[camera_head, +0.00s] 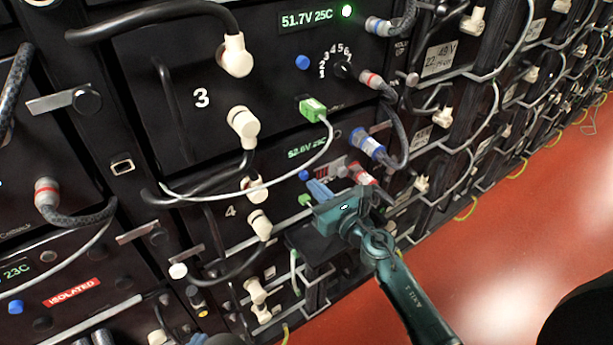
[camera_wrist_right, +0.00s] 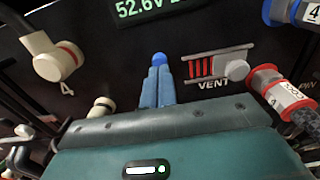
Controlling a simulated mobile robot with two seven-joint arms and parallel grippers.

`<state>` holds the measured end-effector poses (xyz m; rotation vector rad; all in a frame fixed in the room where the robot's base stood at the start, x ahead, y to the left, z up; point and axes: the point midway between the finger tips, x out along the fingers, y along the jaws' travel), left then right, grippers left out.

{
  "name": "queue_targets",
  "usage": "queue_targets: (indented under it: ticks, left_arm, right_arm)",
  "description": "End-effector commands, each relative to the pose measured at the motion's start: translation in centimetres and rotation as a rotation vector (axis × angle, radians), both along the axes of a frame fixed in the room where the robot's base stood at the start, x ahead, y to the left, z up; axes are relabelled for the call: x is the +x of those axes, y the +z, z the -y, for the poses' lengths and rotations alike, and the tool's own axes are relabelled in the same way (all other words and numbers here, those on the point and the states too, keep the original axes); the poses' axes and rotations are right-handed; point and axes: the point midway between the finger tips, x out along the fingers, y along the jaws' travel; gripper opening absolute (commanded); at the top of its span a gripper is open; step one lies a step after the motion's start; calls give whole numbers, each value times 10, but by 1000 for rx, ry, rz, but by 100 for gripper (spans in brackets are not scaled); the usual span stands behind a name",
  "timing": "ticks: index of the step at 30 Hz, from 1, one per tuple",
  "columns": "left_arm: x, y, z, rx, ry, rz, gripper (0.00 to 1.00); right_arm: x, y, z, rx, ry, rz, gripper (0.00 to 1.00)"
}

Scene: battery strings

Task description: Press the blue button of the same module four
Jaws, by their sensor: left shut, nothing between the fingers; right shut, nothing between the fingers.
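Module four (camera_head: 240,222) has a dark front with a white "4" and a green display (camera_head: 307,148), also partly seen in the right wrist view (camera_wrist_right: 140,8). Its blue button (camera_head: 303,175) sits below the display; in the right wrist view the button (camera_wrist_right: 159,58) shows just beyond my fingertips. My right gripper (camera_head: 316,185) is shut and empty, its blue fingers (camera_wrist_right: 157,80) together and pointing at the button. The tips overlap the button's lower edge in the right wrist view; I cannot tell whether they touch.
Module three (camera_head: 170,115) above has its own blue button (camera_head: 302,62) and a dial. A white cable from a green plug (camera_head: 313,109) loops across module four. A blue-ringed connector (camera_head: 367,144), a red-ringed connector (camera_wrist_right: 267,80) and a vent (camera_wrist_right: 205,68) lie right of the button.

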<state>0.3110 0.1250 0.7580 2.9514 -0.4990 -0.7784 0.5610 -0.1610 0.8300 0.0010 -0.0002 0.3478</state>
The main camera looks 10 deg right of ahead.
Motion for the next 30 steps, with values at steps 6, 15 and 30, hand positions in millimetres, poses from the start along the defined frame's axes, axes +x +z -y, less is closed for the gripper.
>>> queue_targets:
  ticks: [6,15,30]
  left_arm:
    - [0,1,0,0,0,0,0]
    - [0,-1,0,0,0,0,0]
    - [0,-1,-1,0,1,0,0]
  right_arm:
    - [-17,-1,7,-1,0,-1,0]
    - [-40,-1,15,0,0,-1,0]
    - [-51,0,19,-1,1,0,0]
